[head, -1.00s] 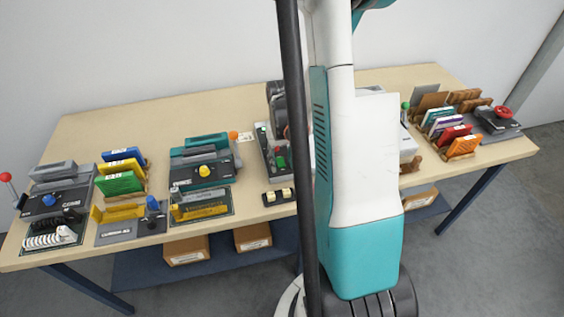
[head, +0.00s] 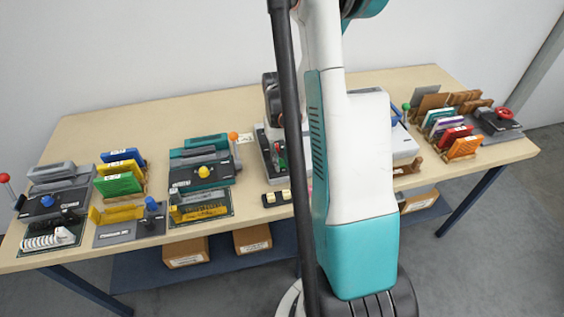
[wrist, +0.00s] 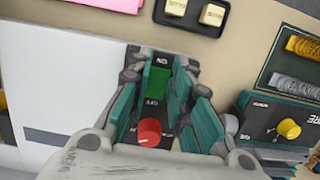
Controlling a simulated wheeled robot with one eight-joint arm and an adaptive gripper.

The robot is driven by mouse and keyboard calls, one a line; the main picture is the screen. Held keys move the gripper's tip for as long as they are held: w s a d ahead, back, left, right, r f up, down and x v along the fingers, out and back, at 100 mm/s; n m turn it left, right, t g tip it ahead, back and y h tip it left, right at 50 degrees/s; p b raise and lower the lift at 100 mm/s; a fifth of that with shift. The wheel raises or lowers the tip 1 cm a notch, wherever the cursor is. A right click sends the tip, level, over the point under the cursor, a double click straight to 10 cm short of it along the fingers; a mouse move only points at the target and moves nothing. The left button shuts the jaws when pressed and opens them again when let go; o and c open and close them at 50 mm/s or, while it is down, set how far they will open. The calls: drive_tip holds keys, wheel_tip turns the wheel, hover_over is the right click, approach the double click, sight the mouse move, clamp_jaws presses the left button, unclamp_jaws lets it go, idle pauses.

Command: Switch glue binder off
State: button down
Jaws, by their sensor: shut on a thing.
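The glue binder's dark control panel lies between my fingers in the wrist view. It carries a green rocker switch (wrist: 157,84), with ON marked above it and OFF below. A red knob (wrist: 149,131) is nearer the palm. My gripper (wrist: 159,62) has its teal and grey fingers on both sides of the green switch and is shut on it. The exact contact is partly hidden by the fingers. In the head view the grey panel (head: 266,150) shows beside my dark column, while my arm hides much of the machine.
A white machine body (wrist: 70,95) is left of my fingers in the wrist view. A black block with two cream buttons (head: 277,198) is in front. A teal machine with a yellow knob (head: 203,171) stands to the left.

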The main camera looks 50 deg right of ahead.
drive_tip(key=shift+w+g, duration=0.1)
drive_tip(key=shift+g, duration=0.3)
drive_tip(key=c, duration=1.4)
unclamp_jaws()
drive_tip(key=shift+c, duration=0.2)
drive_tip(key=shift+d+r, duration=0.1)
drive_tip(key=shift+r, duration=0.05)
drive_tip(key=v, duration=1.1)
drive_tip(key=shift+d+r, duration=0.2)
drive_tip(key=shift+r, duration=0.15)
